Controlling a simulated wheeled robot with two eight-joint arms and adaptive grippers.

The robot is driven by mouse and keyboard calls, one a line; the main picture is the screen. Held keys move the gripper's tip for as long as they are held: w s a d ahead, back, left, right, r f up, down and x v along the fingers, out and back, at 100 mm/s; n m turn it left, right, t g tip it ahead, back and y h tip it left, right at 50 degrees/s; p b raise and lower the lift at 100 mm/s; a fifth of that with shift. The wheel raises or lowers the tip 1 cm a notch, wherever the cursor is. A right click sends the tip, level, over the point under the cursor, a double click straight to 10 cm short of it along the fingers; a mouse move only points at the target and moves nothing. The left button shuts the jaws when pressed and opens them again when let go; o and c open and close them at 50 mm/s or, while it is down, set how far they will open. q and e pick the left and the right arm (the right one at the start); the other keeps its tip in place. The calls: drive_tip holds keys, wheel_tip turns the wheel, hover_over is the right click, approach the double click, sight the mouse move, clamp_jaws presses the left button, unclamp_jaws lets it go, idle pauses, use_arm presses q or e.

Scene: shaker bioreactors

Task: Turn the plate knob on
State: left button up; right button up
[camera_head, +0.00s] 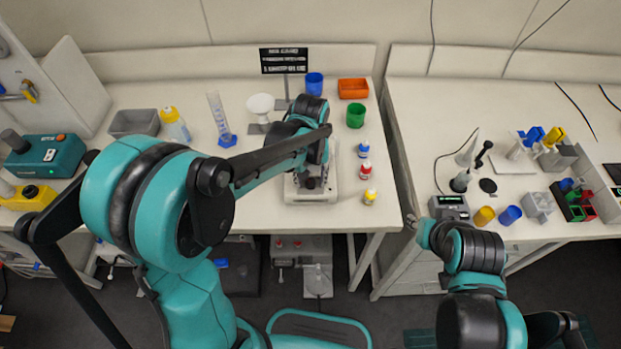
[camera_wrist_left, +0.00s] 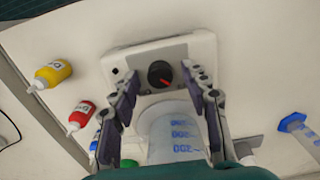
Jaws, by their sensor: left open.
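The plate is a white hot-plate unit (camera_head: 300,194) on the left bench; its front panel also shows in the left wrist view (camera_wrist_left: 192,50). Its round black knob (camera_wrist_left: 160,74) with a red pointer mark is on that panel. A clear beaker (camera_wrist_left: 176,138) with blue graduations stands on the plate's top. My left gripper (camera_wrist_left: 161,80) is open, with a finger on each side of the knob and visible gaps to it. In the head view the left gripper (camera_head: 313,178) is over the plate's front and hides much of it.
A green cup (camera_head: 356,115), a blue cup (camera_head: 314,83) and an orange bin (camera_head: 353,88) stand behind. A blue-footed cylinder (camera_head: 220,120) is to the left.

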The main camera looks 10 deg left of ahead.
use_arm(q)
clamp_jaws()
drive_tip(key=shift+m, duration=0.4)
drive_tip(key=m, duration=0.3)
drive_tip(key=shift+m, duration=0.4)
drive_tip(key=m, duration=0.4)
drive_tip(key=shift+m, duration=0.3)
drive_tip(key=m, duration=0.8)
drive_tip(key=shift+m, duration=0.3)
